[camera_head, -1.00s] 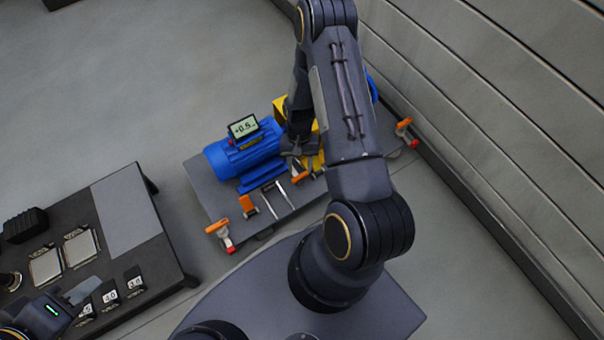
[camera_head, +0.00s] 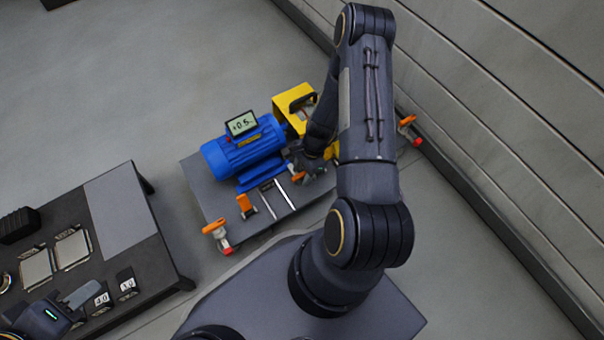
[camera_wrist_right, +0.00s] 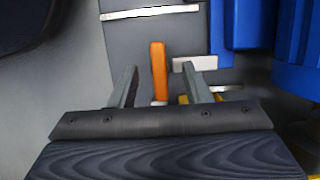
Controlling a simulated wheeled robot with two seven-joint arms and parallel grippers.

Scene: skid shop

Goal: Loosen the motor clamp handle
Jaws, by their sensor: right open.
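The blue motor (camera_head: 243,150) sits on a grey skid plate (camera_head: 208,192) with a small display reading about +0.5 on top. One orange clamp handle (camera_head: 246,204) stands at the motor's near left. Another orange clamp handle (camera_head: 298,177) is by my right gripper (camera_head: 306,170), at the motor's near right. In the right wrist view, an orange handle (camera_wrist_right: 158,70) lies between the two open fingers of my right gripper (camera_wrist_right: 162,76), with a gap on each side. My left gripper (camera_head: 78,302) is over the dark table at lower left; its jaw gap is unclear.
A yellow part (camera_head: 293,98) stands beside the motor, partly behind my right arm. Orange-and-red clamps (camera_head: 217,232) sit at the skid's corners. The dark table (camera_head: 150,240) carries metal plates (camera_head: 72,248) and numbered pieces (camera_head: 127,284). A panelled wall (camera_head: 520,110) runs along the right.

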